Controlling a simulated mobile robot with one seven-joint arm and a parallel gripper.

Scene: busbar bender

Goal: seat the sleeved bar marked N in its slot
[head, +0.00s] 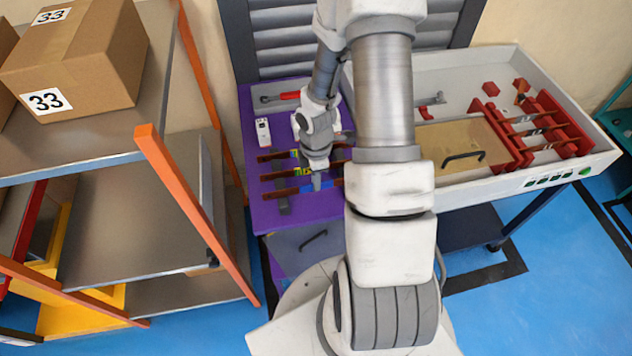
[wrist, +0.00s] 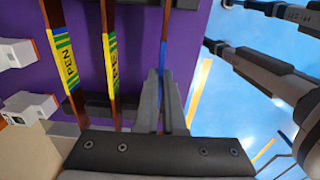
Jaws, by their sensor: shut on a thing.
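My gripper (head: 316,184) is over the purple bench top, shut on the front bar (head: 278,194) of a row of sleeved copper bars. In the wrist view its fingers (wrist: 165,105) close around this blue-sleeved bar (wrist: 164,50); its letter cannot be read. Beside it are a yellow-green bar marked PE (wrist: 110,50) and one marked PEN (wrist: 66,60). I cannot tell if the held bar is lifted off its dark support.
A tan board with a black handle (head: 462,154) lies in the grey tray (head: 607,152), left of the holders. Small red blocks (head: 490,89) sit behind. An orange-posted shelf (head: 185,185) with a cardboard box (head: 85,55) stands close at left. My arm hides the middle.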

